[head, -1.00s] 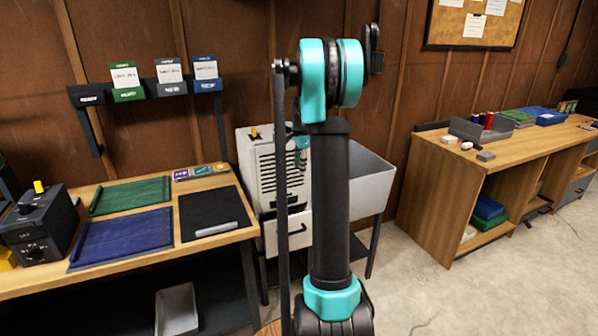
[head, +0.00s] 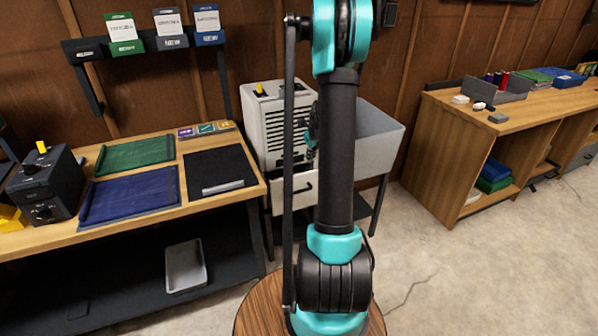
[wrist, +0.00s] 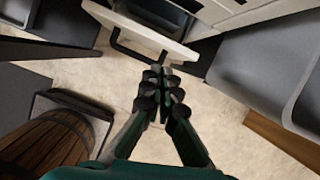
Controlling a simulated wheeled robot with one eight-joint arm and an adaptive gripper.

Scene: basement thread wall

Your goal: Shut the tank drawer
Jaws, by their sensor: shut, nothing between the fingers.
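The tank drawer (wrist: 140,36) is the pale front with a black bar handle (wrist: 138,56) low on the white slatted unit (head: 284,128). It stands pulled out; the wrist view shows its dark inside behind the front. In the head view the drawer front (head: 297,190) is partly hidden by my arm. My gripper (wrist: 160,76) is shut and empty, with its fingertips pointing at the drawer front, close to the handle's right end. I cannot tell whether they touch it.
A grey basin (head: 376,132) on dark legs stands right of the unit. A workbench (head: 245,192) with mats is close on the left, with a grey tray (head: 185,266) below. A wooden barrel (wrist: 48,146) shows low left in the wrist view. Floor to the right is clear.

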